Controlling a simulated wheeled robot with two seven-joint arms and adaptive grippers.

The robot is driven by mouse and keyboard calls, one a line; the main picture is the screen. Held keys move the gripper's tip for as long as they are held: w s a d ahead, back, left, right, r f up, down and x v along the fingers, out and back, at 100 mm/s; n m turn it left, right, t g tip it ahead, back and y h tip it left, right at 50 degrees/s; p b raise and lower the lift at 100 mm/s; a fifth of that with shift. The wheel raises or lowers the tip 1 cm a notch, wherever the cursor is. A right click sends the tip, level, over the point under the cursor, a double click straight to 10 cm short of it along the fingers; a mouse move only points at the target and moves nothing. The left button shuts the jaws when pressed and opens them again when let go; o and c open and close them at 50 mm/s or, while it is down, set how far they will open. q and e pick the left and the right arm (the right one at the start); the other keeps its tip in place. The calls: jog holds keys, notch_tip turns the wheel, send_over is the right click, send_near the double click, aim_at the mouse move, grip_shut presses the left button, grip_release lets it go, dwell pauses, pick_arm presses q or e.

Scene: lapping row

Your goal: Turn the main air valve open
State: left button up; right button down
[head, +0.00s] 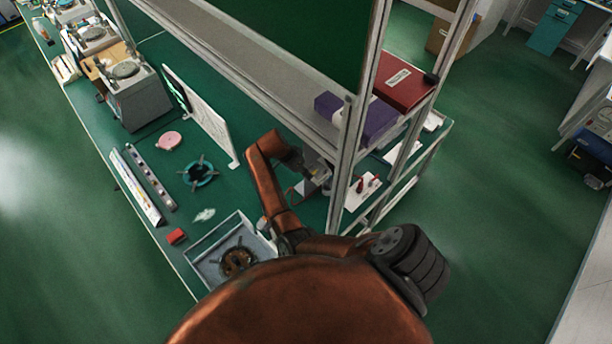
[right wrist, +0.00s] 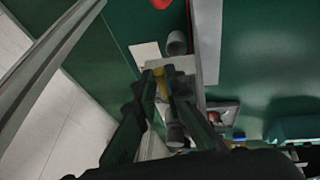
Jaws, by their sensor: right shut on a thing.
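My right arm reaches over the green bench to the frame post. My right gripper (head: 312,172) is small and partly hidden there in the head view. In the right wrist view its two dark fingers (right wrist: 162,88) are closed around a small yellow piece (right wrist: 159,74), which looks like the valve's handle. A little yellow also shows at the fingertips in the head view (head: 319,173). The fingers hide most of the valve, and I cannot tell how far its handle is turned. My left gripper is not in view.
The metal frame post (head: 345,165) stands close to the right of my gripper. A purple box (head: 372,122) and a red binder (head: 404,88) lie on the shelf. A grey tray (head: 215,262), a teal ring (head: 199,172) and a white panel (head: 207,120) are on the bench.

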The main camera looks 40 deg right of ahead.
jog(key=shift+r, duration=0.1)
jog(key=c, duration=2)
grip_release()
jog(key=v, duration=1.2)
